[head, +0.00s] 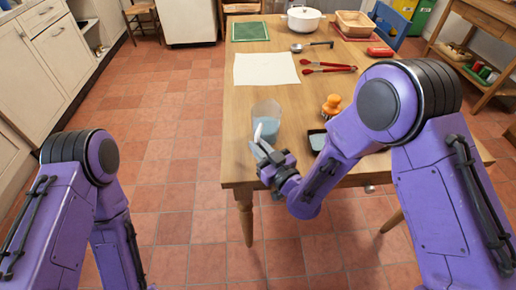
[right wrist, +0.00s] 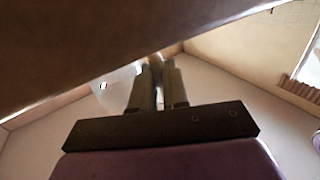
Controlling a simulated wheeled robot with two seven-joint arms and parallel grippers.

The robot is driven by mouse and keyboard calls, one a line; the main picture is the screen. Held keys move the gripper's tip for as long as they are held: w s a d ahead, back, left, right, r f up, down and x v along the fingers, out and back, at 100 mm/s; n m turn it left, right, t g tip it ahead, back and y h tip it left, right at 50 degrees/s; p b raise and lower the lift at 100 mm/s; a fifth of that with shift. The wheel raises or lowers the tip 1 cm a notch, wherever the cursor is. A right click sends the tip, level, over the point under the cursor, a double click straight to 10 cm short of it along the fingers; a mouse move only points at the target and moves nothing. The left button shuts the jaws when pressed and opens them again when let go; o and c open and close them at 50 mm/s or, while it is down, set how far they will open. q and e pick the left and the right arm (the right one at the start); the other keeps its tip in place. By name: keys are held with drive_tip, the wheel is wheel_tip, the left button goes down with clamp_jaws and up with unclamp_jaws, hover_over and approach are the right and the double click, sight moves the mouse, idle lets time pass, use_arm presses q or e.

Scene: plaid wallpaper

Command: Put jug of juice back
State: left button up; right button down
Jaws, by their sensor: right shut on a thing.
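The jug (head: 267,116) is a translucent vessel with bluish contents, near the front left of the wooden table (head: 240,160). It looks upright; I cannot tell whether it touches the tabletop. My right gripper (head: 259,145) is at its near side, shut on the jug, with a pale handle-like part at the fingertips. In the right wrist view the fingers (right wrist: 157,85) are close together, with a translucent part of the jug (right wrist: 113,92) to their left. The exact grip is hidden. My left arm is at lower left in the head view; its gripper is out of frame.
Right of the jug are an orange figure-like item (head: 332,106) and a small dark tray (head: 317,139). Behind lie a white sheet (head: 266,69), red tongs (head: 327,67), a ladle (head: 310,46), a white pot (head: 303,19) and a green mat (head: 250,31).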

drive_tip(key=shift+w+f, duration=0.1)
drive_tip(key=shift+f, duration=0.1)
drive_tip(key=c, duration=1.1)
unclamp_jaws()
drive_tip(key=shift+r, duration=0.25)
drive_tip(key=shift+s+d+f, duration=0.1)
drive_tip(key=shift+s+f, duration=0.1)
drive_tip(key=shift+s, duration=0.15)
drive_tip(key=b+v, duration=0.3)
drive_tip(key=v, duration=0.8)
drive_tip(key=shift+s+d+r, duration=0.1)
drive_tip(key=shift+r, duration=0.05)
